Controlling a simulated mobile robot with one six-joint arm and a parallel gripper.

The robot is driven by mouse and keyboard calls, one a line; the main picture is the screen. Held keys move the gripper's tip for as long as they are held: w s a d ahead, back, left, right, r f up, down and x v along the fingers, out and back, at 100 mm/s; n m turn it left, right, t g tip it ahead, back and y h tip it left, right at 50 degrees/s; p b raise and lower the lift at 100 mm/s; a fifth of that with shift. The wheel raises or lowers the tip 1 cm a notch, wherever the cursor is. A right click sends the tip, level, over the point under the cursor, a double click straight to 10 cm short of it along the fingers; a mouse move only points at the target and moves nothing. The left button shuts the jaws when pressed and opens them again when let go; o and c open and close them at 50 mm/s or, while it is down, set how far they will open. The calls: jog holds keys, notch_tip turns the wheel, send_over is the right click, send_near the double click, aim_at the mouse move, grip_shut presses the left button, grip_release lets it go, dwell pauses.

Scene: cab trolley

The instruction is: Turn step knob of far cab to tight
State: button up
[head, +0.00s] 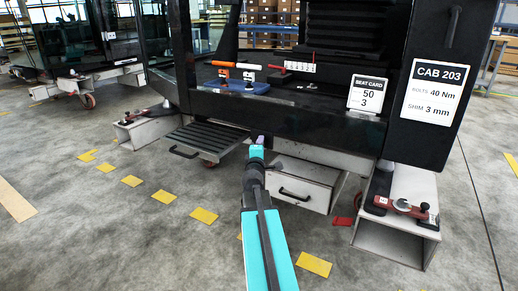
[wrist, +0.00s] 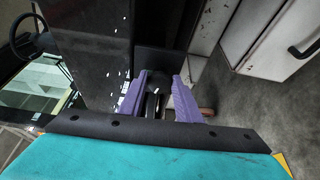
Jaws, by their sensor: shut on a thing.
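My gripper (head: 259,141) reaches under the front sill of the cab (head: 335,122) labelled CAB 203, just right of the slatted step (head: 205,140). In the wrist view, the purple fingers of my gripper (wrist: 158,98) are shut on a small part that looks like the step knob (wrist: 156,105). Only slivers of it show, pale and brassy, between the fingers, beside the dark cab panel (wrist: 95,50). The knob's turn position cannot be read. In the head view the knob is hidden by my gripper. Another dark cab (head: 70,45) stands at the back left.
A white drawer box (head: 305,185) with a black handle stands just right of my gripper. A trolley support (head: 398,205) with a red clamp is at the right. A blue tray (head: 238,87) with tools and a beat card (head: 367,93) sit on the ledge.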

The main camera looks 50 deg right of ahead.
jog(key=shift+s+d+f+m+h, duration=0.1)
jog(key=shift+m+h, duration=0.3)
jog(key=shift+m, duration=0.6)
jog(key=shift+s+d+f+m+h, duration=0.1)
jog(key=shift+m+h, duration=0.3)
jog(key=shift+m, duration=0.6)
jog(key=shift+f+m+h, duration=0.1)
jog(key=shift+m+h, duration=0.2)
jog(key=shift+m, duration=0.4)
jog(key=shift+w+a+f+m+g+h, duration=0.1)
jog(key=shift+m+g+h, duration=0.55)
jog(key=shift+m, duration=1.45)
jog(key=shift+w+d+f+m+g+h, duration=0.15)
jog(key=shift+m+g+h, duration=0.45)
jog(key=shift+m, duration=1.5)
jog(key=shift+w+a+m+g+h, duration=0.15)
jog(key=shift+m+g+h, duration=0.2)
jog(key=shift+m+h, duration=1.2)
jog(key=shift+m+y, duration=0.5)
jog(key=shift+m, duration=0.15)
jog(key=o, duration=1.1)
jog(key=shift+c, duration=0.2)
jog(key=shift+a, duration=0.1)
